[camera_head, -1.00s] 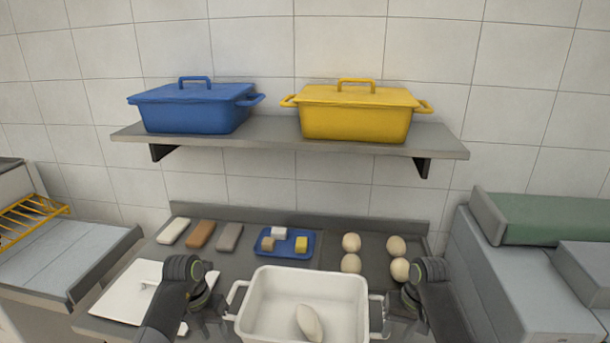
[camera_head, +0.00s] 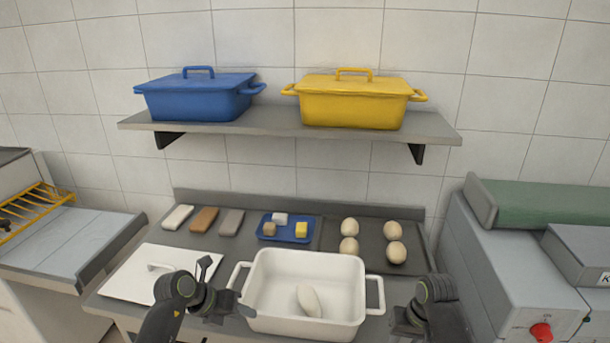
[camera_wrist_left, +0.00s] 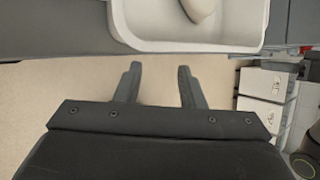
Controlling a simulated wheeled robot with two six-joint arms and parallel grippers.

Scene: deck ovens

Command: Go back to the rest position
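My left gripper (camera_wrist_left: 158,82) is open and empty in the left wrist view, its two fingers apart over the floor in front of the counter edge. In the head view my left gripper (camera_head: 228,305) is beside the left side of the white baking dish (camera_head: 345,327). The dish sits on the counter and holds one pale oval dough piece (camera_head: 309,301). The dish also shows at the top of the left wrist view (camera_wrist_left: 240,42). My right gripper (camera_head: 400,325) is near the dish's right handle, apart from it; its fingers are hard to make out.
A white lid (camera_head: 140,277) lies at left on the counter. Behind are several bars, a blue tray (camera_head: 268,235) with small blocks, and several dough balls (camera_head: 349,227). A blue pot (camera_head: 195,100) and yellow pot (camera_head: 350,106) stand on the shelf (camera_head: 270,124). A grey machine (camera_head: 510,275) stands right.

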